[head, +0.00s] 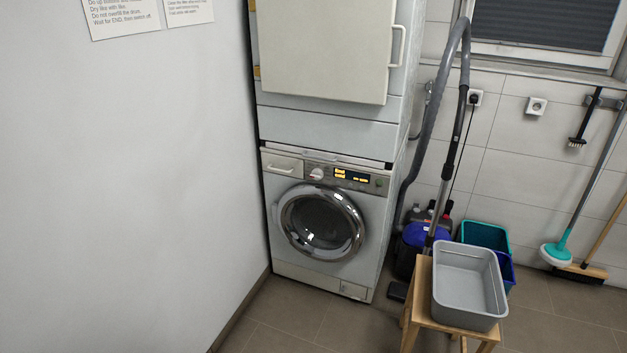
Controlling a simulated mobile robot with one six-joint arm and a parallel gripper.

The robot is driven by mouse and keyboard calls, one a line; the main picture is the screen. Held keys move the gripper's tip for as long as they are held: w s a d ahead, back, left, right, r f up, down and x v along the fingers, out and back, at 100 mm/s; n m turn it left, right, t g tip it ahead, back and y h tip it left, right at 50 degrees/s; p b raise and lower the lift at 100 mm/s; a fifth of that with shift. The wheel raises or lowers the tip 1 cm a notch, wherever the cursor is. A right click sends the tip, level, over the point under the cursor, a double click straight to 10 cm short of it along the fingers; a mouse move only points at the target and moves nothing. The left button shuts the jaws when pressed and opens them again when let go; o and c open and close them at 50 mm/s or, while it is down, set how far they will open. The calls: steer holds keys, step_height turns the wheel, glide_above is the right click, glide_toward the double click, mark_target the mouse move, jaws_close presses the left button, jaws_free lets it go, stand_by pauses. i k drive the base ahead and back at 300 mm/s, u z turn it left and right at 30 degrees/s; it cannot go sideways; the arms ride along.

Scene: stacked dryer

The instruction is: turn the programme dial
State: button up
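A stacked pair of white machines stands in the corner against the left wall. The lower machine (290,215) has a round chrome-rimmed glass door (320,222), which is shut. On its control panel a small light round programme dial (316,174) sits left of a lit orange display (352,176). A small green button (379,182) is at the panel's right end. The dial's pointer setting is too small to read. The upper machine (325,50) has a cream door with a handle on its right side, and it looks shut. My gripper is not in view.
A wooden stool (424,312) with a grey tub (468,288) stands at front right. A blue vacuum cleaner (425,236) with its hose stands right of the machines, near teal and blue buckets (485,236). Floor before the machine is clear.

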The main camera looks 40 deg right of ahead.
mark_target(316, 174)
steer(key=u, duration=0.05)
steer(key=i, duration=0.9)
steer(key=z, duration=0.05)
